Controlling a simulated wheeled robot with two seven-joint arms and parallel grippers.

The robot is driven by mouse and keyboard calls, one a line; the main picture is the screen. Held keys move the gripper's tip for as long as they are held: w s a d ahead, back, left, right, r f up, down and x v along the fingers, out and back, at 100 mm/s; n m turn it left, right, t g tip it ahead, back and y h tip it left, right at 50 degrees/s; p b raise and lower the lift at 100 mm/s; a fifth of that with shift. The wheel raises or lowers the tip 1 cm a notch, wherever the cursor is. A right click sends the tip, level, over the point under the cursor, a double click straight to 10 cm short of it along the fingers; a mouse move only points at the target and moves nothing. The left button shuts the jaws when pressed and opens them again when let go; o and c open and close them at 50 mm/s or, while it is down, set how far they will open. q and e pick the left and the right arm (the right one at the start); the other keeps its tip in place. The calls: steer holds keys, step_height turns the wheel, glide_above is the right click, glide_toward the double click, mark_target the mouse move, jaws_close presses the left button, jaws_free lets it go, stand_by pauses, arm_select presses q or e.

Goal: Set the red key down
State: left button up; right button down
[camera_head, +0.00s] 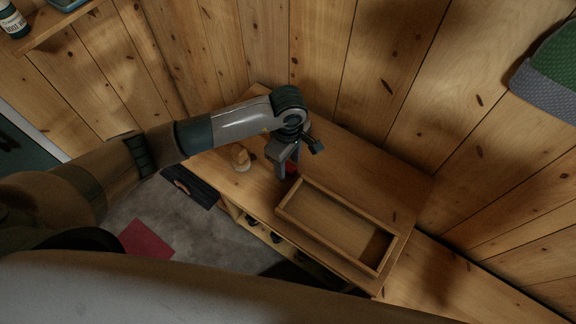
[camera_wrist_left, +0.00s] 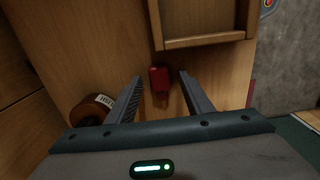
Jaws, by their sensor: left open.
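The red key (camera_wrist_left: 159,79) lies on the wooden cabinet top (camera_head: 350,165), just outside the shallow wooden tray (camera_head: 325,243). Its red head and a brownish lower part show in the left wrist view. In the head view only a bit of red (camera_head: 291,169) shows beside the fingers. My right gripper is not in view.
A small round brownish item (camera_head: 240,158) with a white label, seen in the left wrist view (camera_wrist_left: 90,108), stands left of my gripper. The tray looks empty. Plank walls close in the back and right. Cabinet top beyond the tray is clear. A red mat (camera_head: 145,240) lies on the floor.

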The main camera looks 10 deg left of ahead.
mark_target(290, 168)
arm_select(q)
jaws_close()
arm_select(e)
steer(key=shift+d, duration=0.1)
arm_select(q)
steer(key=shift+r, duration=0.1)
